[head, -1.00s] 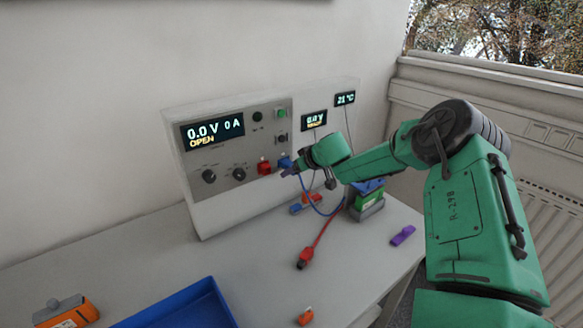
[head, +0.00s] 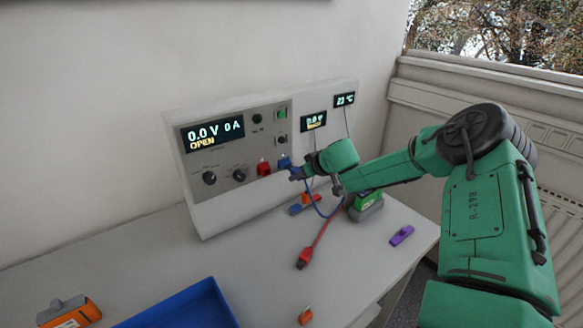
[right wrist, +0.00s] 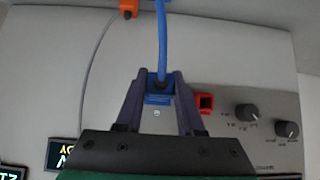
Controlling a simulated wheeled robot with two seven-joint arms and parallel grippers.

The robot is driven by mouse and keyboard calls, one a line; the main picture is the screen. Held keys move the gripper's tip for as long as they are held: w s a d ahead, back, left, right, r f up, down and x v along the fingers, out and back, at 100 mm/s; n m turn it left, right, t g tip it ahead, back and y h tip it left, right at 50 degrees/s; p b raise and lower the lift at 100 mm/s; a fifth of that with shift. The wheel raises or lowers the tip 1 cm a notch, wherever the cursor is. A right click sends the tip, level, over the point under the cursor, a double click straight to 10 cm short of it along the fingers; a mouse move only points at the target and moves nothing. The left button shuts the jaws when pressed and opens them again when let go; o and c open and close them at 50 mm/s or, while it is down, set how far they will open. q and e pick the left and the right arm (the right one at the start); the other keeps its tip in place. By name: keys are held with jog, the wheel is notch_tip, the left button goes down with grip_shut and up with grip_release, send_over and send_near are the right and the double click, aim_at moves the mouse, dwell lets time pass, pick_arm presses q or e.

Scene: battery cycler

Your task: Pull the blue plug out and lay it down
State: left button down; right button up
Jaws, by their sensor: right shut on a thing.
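My right gripper (head: 295,174) is shut on the blue plug (right wrist: 160,82), just in front of the cycler's panel. The blue socket (head: 284,162) shows just to the left of the fingers in the head view. In the right wrist view the plug sits between the two fingers, with its blue cable (right wrist: 162,40) running up; a blue edge (right wrist: 157,99) shows just below it. The plug's tip is hidden, so I cannot tell whether it is fully clear of the socket. My left gripper is not in view.
The red socket (head: 263,169) is beside the blue one. A red plug (head: 304,258) lies on the table (head: 250,260). A blue tray (head: 190,308), a purple piece (head: 402,235), an orange piece (head: 305,315) and a green-grey battery holder (head: 368,208) are around. Bare tabletop lies between.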

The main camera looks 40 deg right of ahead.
jog(key=s+p, duration=0.2)
jog(key=s, duration=0.1)
jog(key=shift+a, duration=0.1)
dwell(0.3)
dwell(0.6)
